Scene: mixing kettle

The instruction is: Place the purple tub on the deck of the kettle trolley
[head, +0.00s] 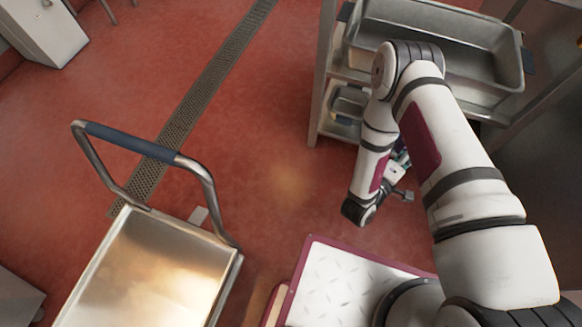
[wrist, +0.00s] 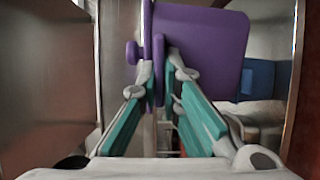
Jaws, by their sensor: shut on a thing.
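The purple tub (wrist: 205,45) fills the upper middle of the wrist view, with a round knob on its left side. My gripper (wrist: 160,72) is shut on its near purple edge, one green finger on each side. In the head view the tub cannot be made out; the gripper is mostly hidden behind my arm, beside the metal rack. A trolley with a bare shiny metal deck (head: 150,270) and a blue-gripped push handle stands at the lower left of the head view, well apart from my gripper. I take it as the kettle trolley; no kettle shows on its visible deck.
A metal rack (head: 318,85) holds a large steel pan (head: 440,45) on top and smaller items below. A blue object (wrist: 256,80) lies right of the tub in the wrist view. Red floor with a drain grate (head: 190,105) lies open between rack and trolley.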

